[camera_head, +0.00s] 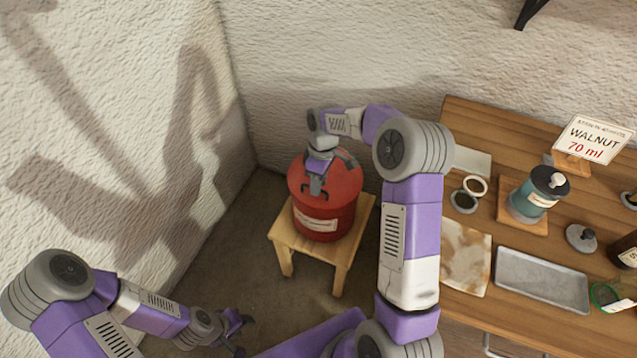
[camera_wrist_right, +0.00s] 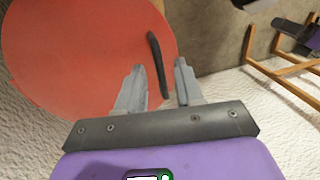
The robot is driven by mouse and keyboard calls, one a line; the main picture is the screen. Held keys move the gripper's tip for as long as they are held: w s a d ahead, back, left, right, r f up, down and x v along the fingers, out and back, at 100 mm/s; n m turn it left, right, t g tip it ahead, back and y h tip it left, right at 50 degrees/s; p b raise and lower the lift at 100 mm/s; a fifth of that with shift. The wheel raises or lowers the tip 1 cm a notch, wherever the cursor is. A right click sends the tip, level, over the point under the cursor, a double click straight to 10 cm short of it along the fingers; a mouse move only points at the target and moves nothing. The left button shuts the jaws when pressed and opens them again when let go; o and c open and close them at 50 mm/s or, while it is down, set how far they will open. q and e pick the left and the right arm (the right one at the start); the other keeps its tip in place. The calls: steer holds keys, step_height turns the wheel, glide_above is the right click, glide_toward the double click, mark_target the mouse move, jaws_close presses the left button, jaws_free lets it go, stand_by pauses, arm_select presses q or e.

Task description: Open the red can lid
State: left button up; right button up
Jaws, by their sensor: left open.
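The red can (camera_head: 322,222) with a pale label stands upright on a small wooden stool (camera_head: 347,254). Its red lid (camera_head: 345,184) is on top and looks closed; it fills the upper left of the right wrist view (camera_wrist_right: 70,50). A dark curved handle (camera_wrist_right: 157,62) lies on the lid. My right gripper (camera_head: 314,190) is over the lid, pointing down. In the right wrist view its two fingers (camera_wrist_right: 160,77) are apart, with the handle between them and gaps visible. My left gripper (camera_head: 243,332) is open and empty, low and left, away from the can.
A wooden bench (camera_head: 470,125) at the right holds a teal jar (camera_head: 532,196), a metal tray (camera_head: 542,279), a stained sheet (camera_head: 466,258) and a "WALNUT 70 ml" sign (camera_head: 590,140). Walls stand behind and left of the stool. The floor left of the stool is clear.

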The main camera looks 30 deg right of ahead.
jaws_close()
stand_by(1.4)
